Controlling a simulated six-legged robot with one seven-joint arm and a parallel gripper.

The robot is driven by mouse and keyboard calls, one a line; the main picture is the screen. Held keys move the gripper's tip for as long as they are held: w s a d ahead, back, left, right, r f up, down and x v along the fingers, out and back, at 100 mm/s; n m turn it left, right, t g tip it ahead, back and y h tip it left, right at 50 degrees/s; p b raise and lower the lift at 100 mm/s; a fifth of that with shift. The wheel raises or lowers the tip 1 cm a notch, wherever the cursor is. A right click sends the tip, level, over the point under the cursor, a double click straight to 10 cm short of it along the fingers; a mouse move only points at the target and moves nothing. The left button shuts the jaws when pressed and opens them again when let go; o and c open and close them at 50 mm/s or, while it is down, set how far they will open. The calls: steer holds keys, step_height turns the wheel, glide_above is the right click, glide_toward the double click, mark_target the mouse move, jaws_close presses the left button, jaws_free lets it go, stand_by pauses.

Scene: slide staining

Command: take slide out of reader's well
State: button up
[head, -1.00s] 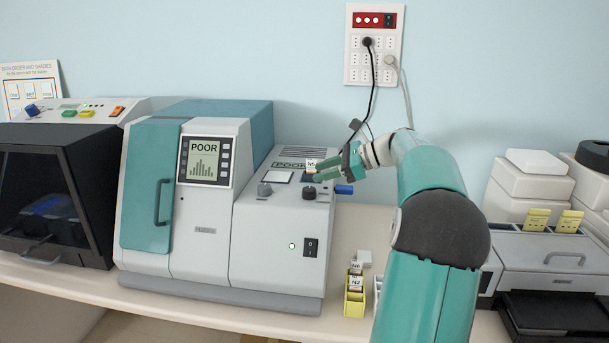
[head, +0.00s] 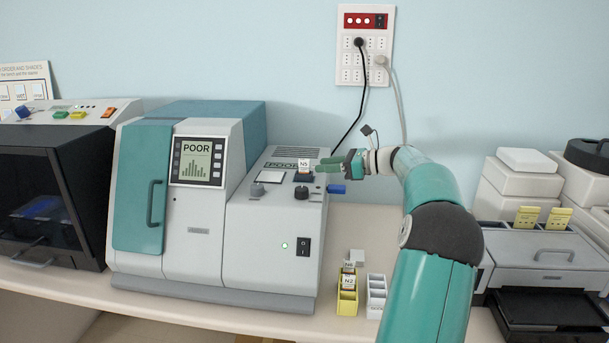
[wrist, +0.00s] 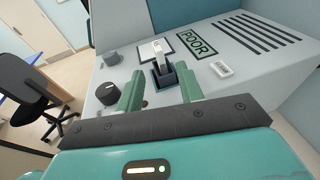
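The slide labelled N5 (head: 304,164) stands upright in the dark well (head: 303,177) on top of the grey reader (head: 265,215). In the wrist view the slide (wrist: 161,55) rises from the square well (wrist: 166,78), ahead of and between the lines of my two fingers. My gripper (head: 324,165) is just right of the slide in the head view. In the wrist view my gripper (wrist: 160,88) has its green fingers apart with nothing between them. The slide's lower part is hidden inside the well.
A black knob (wrist: 112,94) lies close to the left finger. A yellow rack (head: 347,303) with slides and a white rack (head: 376,295) stand on the bench right of the reader. The reader's screen (head: 197,161) reads POOR.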

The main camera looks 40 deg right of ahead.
mark_target(312, 173)
steer(key=x, duration=0.5)
steer(key=shift+s, duration=0.1)
jaws_close()
